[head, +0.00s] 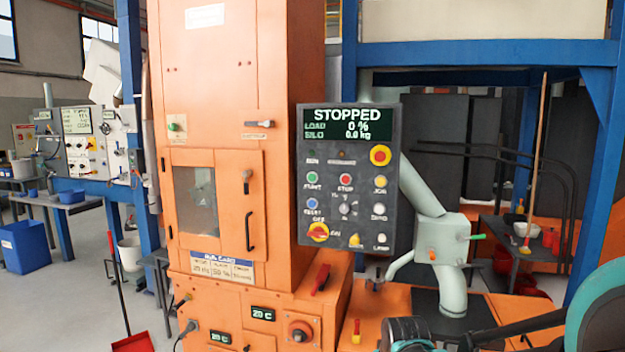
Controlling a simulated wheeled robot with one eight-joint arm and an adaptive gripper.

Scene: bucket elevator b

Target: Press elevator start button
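The control panel (350,255) is a dark grey box at the centre of the head view, facing me. Its screen (347,124) reads STOPPED, load 0 % and silo 0.0 kg. The start button (312,177) is small, round and green, at the left of the upper button row, with its label just below. The red stop button (345,179) is to its right. Nothing covers the start button. Parts of my arm show at the lower right, clear of the panel. I cannot make out my gripper's fingers.
The tall orange elevator housing (215,100) stands left of the panel. A red emergency button (380,155) and a yellow button (380,181) are on the panel's right. A pale green pipe (420,190) runs behind it. Clear floor (60,310) lies at left.

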